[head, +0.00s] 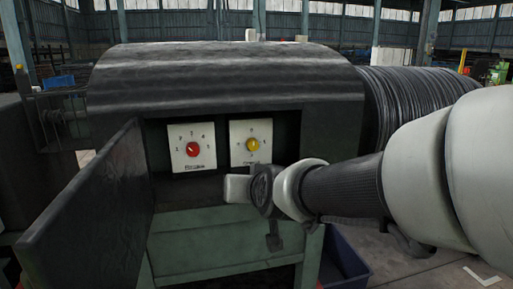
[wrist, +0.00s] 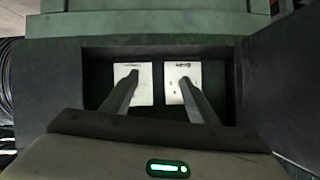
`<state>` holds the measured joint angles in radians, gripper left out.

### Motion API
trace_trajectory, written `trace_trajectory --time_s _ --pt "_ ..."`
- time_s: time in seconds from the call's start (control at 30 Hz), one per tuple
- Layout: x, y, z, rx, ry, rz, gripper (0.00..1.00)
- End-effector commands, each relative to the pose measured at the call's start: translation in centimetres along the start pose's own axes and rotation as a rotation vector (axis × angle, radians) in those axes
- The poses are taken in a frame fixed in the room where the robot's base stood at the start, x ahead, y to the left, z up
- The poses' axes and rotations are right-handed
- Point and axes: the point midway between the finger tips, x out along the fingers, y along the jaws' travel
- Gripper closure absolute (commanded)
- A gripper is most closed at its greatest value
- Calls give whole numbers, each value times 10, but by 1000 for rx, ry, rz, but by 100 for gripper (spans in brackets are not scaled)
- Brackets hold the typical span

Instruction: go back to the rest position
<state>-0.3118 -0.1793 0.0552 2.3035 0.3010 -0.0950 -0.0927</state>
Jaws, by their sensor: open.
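The capstan machine (head: 230,80) has a recess with two white dial plates. The left plate carries a red knob (head: 193,149), the right plate a yellow knob (head: 253,145). My gripper (head: 238,188) is just below the yellow-knob plate in the head view; its fingers are hard to make out there. In the wrist view, turned upside down, my gripper (wrist: 158,77) is open with nothing between its fingers. The fingers overlap the two dial plates (wrist: 143,88) and (wrist: 177,88) and hide the knobs. I cannot tell the gap from fingers to plates.
A dark door (head: 95,215) hangs open left of the recess; it shows at the right in the wrist view (wrist: 285,85). Coiled black cable (head: 410,95) is on a drum at the right. A blue bin (head: 343,262) stands on the floor, with open floor to its right.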

Motion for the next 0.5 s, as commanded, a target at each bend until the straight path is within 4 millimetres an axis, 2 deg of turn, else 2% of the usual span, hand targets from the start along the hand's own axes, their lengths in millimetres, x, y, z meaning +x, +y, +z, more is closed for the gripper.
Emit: trace_trajectory --time_s 0.03,0.1,0.2,0.3,0.5 --pt "-30 23 10 -1 -62 30 46" --pt "-67 48 34 -5 -171 71 46" --pt "-112 76 68 0 -298 130 46" --pt "-150 96 97 14 -401 186 46" --pt "-219 123 149 57 -567 292 46"
